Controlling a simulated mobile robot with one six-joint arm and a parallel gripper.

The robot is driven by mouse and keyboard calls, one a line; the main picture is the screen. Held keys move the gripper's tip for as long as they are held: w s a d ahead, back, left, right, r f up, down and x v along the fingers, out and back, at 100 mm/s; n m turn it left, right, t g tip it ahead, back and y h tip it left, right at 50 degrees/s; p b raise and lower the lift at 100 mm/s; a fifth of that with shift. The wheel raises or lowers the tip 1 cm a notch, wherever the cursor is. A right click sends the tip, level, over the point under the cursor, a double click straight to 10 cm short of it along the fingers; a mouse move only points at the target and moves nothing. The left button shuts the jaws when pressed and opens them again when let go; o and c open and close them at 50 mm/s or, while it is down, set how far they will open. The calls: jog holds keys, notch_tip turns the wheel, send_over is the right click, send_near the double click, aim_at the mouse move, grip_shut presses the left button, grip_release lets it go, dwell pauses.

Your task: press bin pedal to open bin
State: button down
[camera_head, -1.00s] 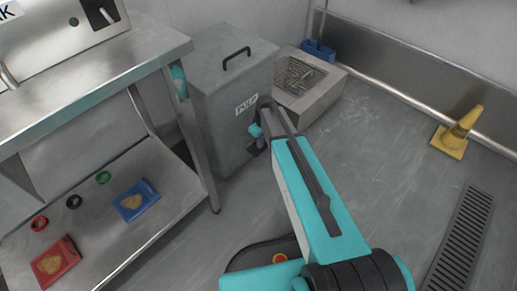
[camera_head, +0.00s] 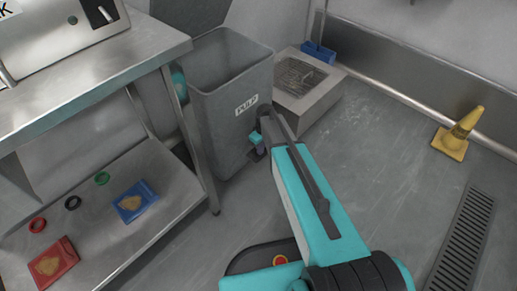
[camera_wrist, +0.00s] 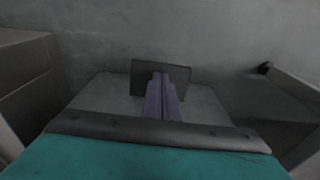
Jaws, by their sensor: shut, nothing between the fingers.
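The grey bin (camera_head: 222,110) with the PULP label stands beside the steel table in the head view. Its top is open and I see into its inside; the lid is raised against the wall behind it. My gripper (camera_head: 259,151) is low at the bin's front, partly hidden by my arm. In the wrist view the purple fingers of my gripper (camera_wrist: 162,84) are together and empty, over the dark pedal plate (camera_wrist: 183,75). They appear to press on it, though the exact contact is hard to see.
A steel table (camera_head: 150,60) with a lower shelf is at the left. A low sink with a grate (camera_head: 325,95) stands right of the bin. A yellow cone (camera_head: 455,140) and a floor drain (camera_head: 462,235) are at the right. The floor between is clear.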

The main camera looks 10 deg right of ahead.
jog(key=shift+w+a+f, duration=0.1)
jog(key=shift+w+f, duration=0.05)
jog(key=shift+f, duration=0.15)
jog(key=shift+r, duration=0.1)
jog(key=shift+s+r, duration=0.15)
jog(key=shift+s, duration=0.15)
jog(key=shift+s+d+r+p, duration=0.2)
jog(key=shift+s+d+p, duration=0.15)
jog(key=shift+s+d, duration=0.15)
jog(key=shift+s+d+r+p, duration=0.15)
jog(key=shift+s+d+p, duration=0.25)
jog(key=shift+s, duration=0.1)
notch_tip(320, 180, up, 14)
jog(key=s+p, duration=0.1)
jog(key=p, duration=0.3)
jog(key=shift+d+f, duration=0.15)
jog(key=shift+d, duration=0.3)
